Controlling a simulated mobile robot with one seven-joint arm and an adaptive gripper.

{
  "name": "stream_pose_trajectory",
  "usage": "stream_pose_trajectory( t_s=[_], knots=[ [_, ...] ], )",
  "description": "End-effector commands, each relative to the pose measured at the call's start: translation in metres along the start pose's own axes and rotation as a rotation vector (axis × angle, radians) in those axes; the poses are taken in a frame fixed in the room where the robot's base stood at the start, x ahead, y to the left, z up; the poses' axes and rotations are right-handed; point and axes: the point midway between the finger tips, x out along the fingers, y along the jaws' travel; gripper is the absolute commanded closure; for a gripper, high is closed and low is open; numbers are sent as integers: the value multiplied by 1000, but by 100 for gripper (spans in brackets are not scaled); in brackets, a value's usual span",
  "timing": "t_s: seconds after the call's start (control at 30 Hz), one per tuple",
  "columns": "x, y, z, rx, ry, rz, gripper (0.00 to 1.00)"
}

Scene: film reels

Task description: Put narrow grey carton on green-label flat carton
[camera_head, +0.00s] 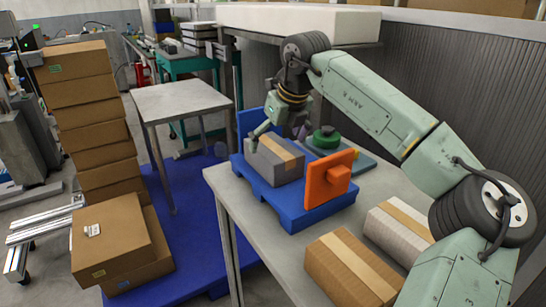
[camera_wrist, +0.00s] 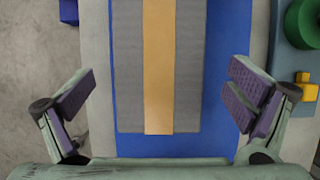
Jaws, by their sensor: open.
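The narrow grey carton (camera_head: 272,163), with an orange-tan tape strip, lies in a blue tray (camera_head: 290,208) on the table. In the wrist view the carton (camera_wrist: 128,70) runs up the middle, its near end showing. My gripper (camera_head: 279,130) is over it; in the wrist view my gripper (camera_wrist: 162,92) is open, one finger out to each side of the carton, apart from it. A carton with a green label (camera_head: 78,62) tops the tall brown stack at left. A flat brown carton (camera_head: 115,240) with a white top label lies on another carton in front.
An orange plate (camera_head: 328,180) with a block stands at the tray's right. A brown taped carton (camera_head: 350,268) and a pale taped carton (camera_head: 398,232) sit on the grey table. A green round object (camera_head: 325,138) is behind. A bare side table (camera_head: 180,98) stands at left.

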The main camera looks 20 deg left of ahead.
Motion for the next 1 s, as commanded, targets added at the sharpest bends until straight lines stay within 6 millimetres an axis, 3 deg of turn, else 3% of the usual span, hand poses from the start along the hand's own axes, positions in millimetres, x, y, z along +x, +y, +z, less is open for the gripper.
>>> stream_pose_trajectory(
  t_s=[0.33,0.63,1.0],
  knots=[
    [45,1,-2,0,0,2,2],
    [52,1,-2,0,-1,0,2],
    [52,1,-2,0,-1,0,26]
  ],
)
